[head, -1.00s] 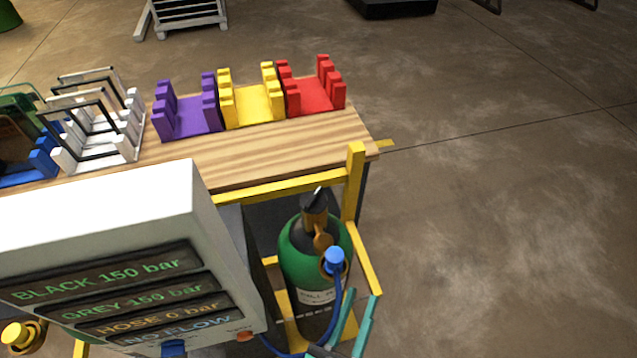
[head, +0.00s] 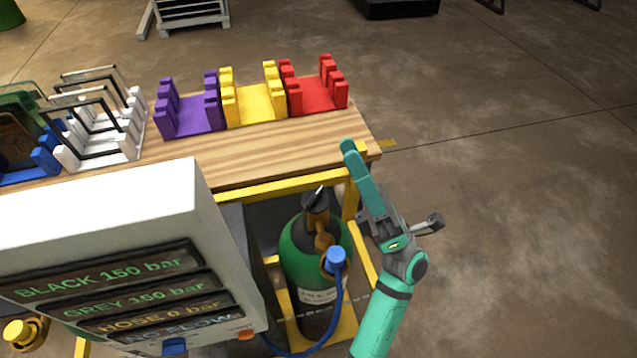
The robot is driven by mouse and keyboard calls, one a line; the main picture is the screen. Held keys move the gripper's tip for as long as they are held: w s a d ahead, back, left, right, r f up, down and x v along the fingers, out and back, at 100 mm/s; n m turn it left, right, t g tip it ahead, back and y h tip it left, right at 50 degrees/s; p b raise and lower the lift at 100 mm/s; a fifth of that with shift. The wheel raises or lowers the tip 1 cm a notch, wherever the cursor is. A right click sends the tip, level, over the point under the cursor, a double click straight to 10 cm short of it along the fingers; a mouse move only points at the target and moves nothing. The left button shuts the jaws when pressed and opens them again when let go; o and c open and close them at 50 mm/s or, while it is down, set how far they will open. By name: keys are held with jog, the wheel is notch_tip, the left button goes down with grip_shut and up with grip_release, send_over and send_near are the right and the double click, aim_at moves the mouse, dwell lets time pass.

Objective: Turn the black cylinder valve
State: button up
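A blue connector (head: 335,257) with a blue hose sits at the valve's outlet side. The tips appear apart from the handle. The fingers overlap in this view, so the gap between them is hidden.
The yellow frame post (head: 350,200) stands close to the cylinder. The wooden bench top (head: 250,155) holds purple, yellow and red racks. The floor to the right is clear.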

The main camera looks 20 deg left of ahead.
jog(key=s+a+r+n+g+h, duration=0.3)
jog(key=a+r+n+g+h, duration=0.2)
jog(key=a+n+g, duration=0.7)
jog(key=s+a+n+g+h, duration=0.2)
jog(key=a+n+g+h, duration=0.1)
jog(key=n+h, duration=0.35)
jog(key=n+t+h, duration=0.8)
jog(key=t+h, duration=0.1)
jog(key=h, duration=0.8)
send_near(319, 191)
notch_tip(319, 191, down, 8)
jog(key=shift+w+a+f, duration=0.1)
jog(key=shift+a, duration=0.1)
